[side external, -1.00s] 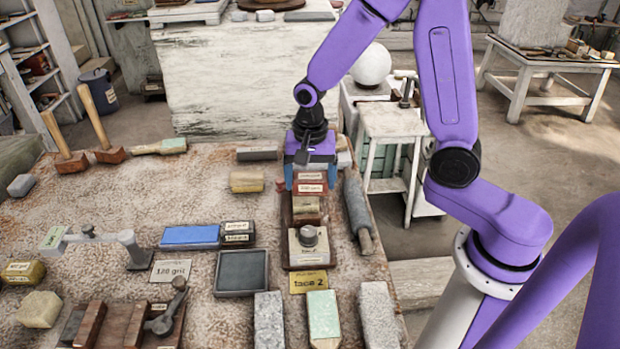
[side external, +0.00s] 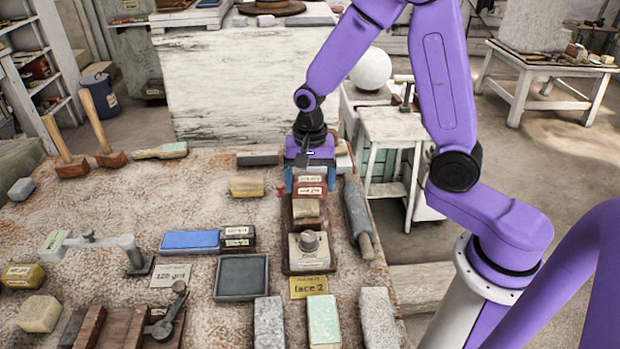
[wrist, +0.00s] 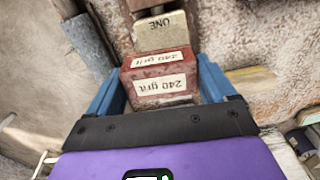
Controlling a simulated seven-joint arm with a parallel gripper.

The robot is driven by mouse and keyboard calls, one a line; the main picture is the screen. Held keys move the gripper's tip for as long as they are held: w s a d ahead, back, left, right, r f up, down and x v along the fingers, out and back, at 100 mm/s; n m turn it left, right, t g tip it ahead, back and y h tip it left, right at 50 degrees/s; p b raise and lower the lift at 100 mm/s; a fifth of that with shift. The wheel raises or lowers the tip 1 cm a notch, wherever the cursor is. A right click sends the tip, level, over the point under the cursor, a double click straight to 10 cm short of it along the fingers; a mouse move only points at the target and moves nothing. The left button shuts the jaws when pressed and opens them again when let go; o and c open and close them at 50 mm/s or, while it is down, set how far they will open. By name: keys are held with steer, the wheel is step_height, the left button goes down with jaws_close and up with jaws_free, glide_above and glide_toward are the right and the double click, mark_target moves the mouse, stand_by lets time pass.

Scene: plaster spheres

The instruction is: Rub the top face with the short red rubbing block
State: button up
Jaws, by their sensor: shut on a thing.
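The short red rubbing block (side external: 310,184) carries pale labels, and "240 grit" reads upside down on it in the wrist view (wrist: 152,74). My gripper (side external: 310,188) is shut on it from above, with one blue finger on each side. The block is over the far end of a long dark wooden tray (side external: 311,268). I cannot tell if it still touches the tray. A tan block (side external: 306,208) and a pale block with a grey knob (side external: 309,252) stand nearer in the same tray. Which surface is the top face is not clear.
A grey cylinder tool (side external: 357,213) lies right of the tray. A yellow block (side external: 246,186), a blue block (side external: 190,240) and a black square dish (side external: 241,277) lie left. A "face 2" card (side external: 309,286) and several stone bars are in front. Open tabletop lies left of the yellow block.

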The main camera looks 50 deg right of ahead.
steer(key=shift+f, duration=0.35)
steer(key=shift+s+d, duration=0.75)
steer(key=shift+s, duration=0.1)
steer(key=shift+w+a, duration=1.45)
steer(key=shift+w, duration=0.25)
steer(key=shift+s, duration=0.1)
steer(key=shift+s+d, duration=1.45)
steer(key=shift+s, duration=0.15)
steer(key=shift+w+a, duration=1.5)
steer(key=shift+w, duration=0.2)
